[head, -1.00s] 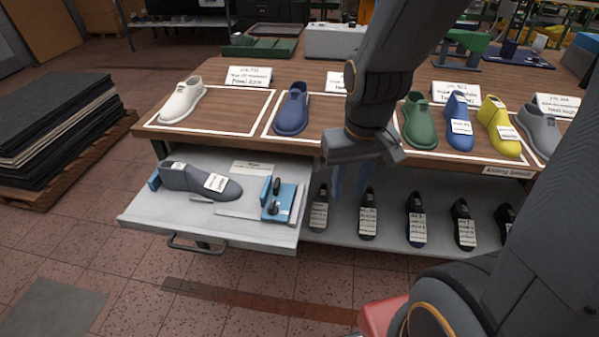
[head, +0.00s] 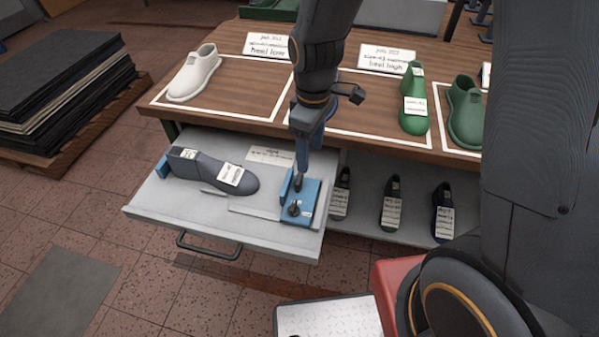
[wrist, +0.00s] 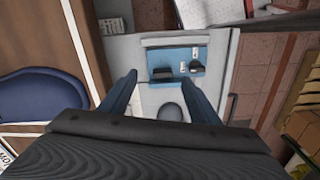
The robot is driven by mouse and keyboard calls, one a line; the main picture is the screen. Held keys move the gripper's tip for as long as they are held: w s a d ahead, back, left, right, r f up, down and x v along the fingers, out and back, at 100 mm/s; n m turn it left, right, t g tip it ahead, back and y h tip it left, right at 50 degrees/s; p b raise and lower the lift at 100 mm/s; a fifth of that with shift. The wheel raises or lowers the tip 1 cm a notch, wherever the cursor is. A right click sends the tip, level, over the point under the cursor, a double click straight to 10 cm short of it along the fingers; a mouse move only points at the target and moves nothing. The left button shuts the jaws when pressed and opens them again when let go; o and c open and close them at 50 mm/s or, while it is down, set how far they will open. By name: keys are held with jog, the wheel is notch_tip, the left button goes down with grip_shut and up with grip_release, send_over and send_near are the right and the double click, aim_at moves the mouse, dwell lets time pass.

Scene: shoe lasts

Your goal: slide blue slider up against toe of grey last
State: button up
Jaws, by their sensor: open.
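The grey last (head: 250,184) lies on its side of the pulled-out drawer, toe pointing right. Its rounded toe (wrist: 170,112) shows low between the fingers in the wrist view. The blue slider (head: 312,205) sits at the drawer's right end, with an upright plate and dark knobs. It shows ahead of the fingers in the wrist view (wrist: 183,74). A gap separates toe and slider. My gripper (head: 303,165) points down above the slider. In the wrist view its two blue fingers (wrist: 163,80) are spread wide with nothing between them; contact with the slider is unclear.
A blue end block (head: 162,167) stands at the heel. The grey drawer (head: 160,213) has a front handle (head: 209,247). The wooden bench (head: 240,125) above holds white and green lasts. Several dark lasts stand on the shelf right of the drawer. Stacked dark sheets (head: 60,90) lie left.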

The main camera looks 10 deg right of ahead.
aim_at(299, 178)
jog(key=shift+w+a+f+n, duration=0.15)
jog(key=shift+a+f+n, duration=0.4)
jog(key=shift+a, duration=0.1)
jog(key=shift+w+a+f+n, duration=0.15)
jog(key=shift+a+f+n, duration=0.25)
jog(key=shift+a+n, duration=0.2)
jog(key=shift+a+f, duration=0.15)
jog(key=shift+f, duration=0.1)
jog(key=shift+f+p, duration=0.75)
jog(key=shift+f, duration=2.95)
